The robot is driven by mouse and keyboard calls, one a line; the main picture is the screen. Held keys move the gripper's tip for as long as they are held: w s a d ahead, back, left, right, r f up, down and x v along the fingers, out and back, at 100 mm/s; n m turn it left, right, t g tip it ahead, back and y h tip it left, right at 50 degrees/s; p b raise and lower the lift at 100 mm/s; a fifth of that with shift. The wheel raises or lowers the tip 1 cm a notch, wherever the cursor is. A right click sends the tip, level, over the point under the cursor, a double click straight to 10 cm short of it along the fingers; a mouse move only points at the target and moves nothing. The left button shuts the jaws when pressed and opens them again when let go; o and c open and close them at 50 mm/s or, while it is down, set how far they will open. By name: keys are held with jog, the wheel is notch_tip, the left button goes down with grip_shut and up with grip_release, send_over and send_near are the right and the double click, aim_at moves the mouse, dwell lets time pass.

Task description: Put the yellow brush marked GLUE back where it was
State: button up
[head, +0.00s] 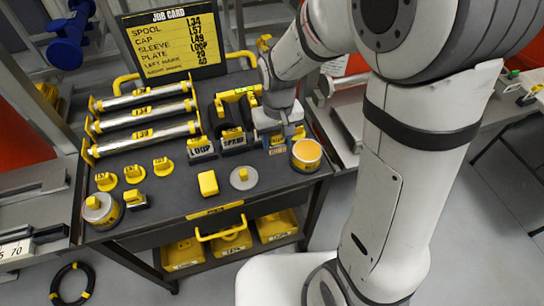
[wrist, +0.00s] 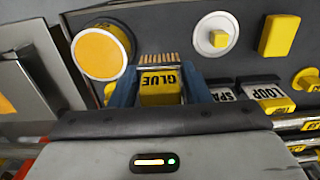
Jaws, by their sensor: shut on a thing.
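The yellow brush marked GLUE (wrist: 161,84) is between the blue fingers of my gripper (wrist: 160,75) in the wrist view, with its tan bristles pointing away from the palm. My gripper is shut on it. In the head view the brush (head: 277,142) shows small at my gripper (head: 279,130), over the right part of the dark cart top. Two grey-and-yellow labelled pieces, LOOP (head: 202,148) and one reading SPA in the wrist view (wrist: 228,92), stand in a row to its left in the head view. Whether the brush touches the cart top I cannot tell.
An orange-topped round tin (head: 306,154) stands close right of the brush. A grey disc with a yellow knob (head: 243,178) and a yellow block (head: 208,183) lie nearer the front edge. Silver bars (head: 146,115) fill the left; a job card (head: 172,43) stands behind.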

notch_tip(320, 180, down, 9)
jog(key=shift+s+a+r, duration=0.1)
dwell(0.3)
jog(key=shift+f, duration=0.25)
jog(key=o, duration=1)
jog(key=shift+r, duration=0.1)
jog(key=shift+o, duration=0.2)
